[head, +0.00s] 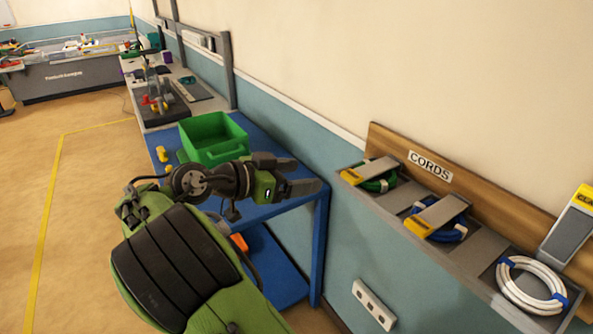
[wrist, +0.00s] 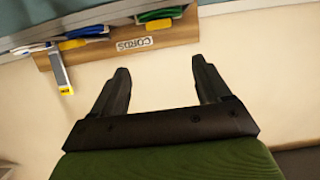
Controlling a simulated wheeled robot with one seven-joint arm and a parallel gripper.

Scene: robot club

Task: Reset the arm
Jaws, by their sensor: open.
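My gripper (head: 292,177) is at the end of my green and black arm, which reaches out over the blue table. The gripper points right, towards the wall and the cord rack. In the wrist view its two dark fingers (wrist: 160,90) are spread apart with nothing between them. The wooden cord rack (wrist: 185,33) shows beyond the fingertips, apart from them.
The blue table (head: 252,128) holds a green bin (head: 213,137) and small yellow items (head: 162,154). The wall rack, with its CORDS label (head: 430,166), holds green, blue and white cords (head: 528,287). A socket strip (head: 374,304) is below. The floor (head: 85,200) at left is clear.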

